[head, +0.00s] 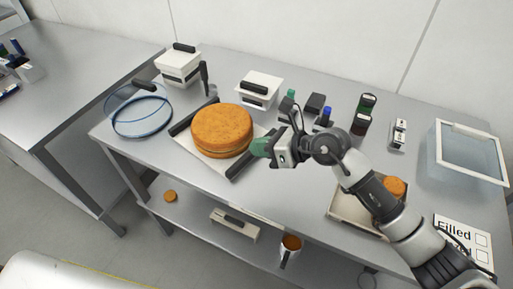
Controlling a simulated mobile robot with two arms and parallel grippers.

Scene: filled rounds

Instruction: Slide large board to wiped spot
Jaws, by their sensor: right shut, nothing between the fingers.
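The large board (187,146) is a pale board with dark bars at its left and right ends. It lies on the steel table, left of centre. A big round orange-brown layered cake (222,128) sits on it and covers most of it. My right gripper (262,147) has green fingertips and is shut and empty. It is beside the cake, near the board's right dark bar; I cannot tell if it touches. No wiped spot can be made out on the steel. My left gripper is out of view.
A blue round lidded dish (142,114) stands left of the board. White boxes (178,66), small bottles and a clear bin (464,158) line the back and right. A smaller board (345,208) with a small cake (395,187) lies right, near a "Filled" card (462,232).

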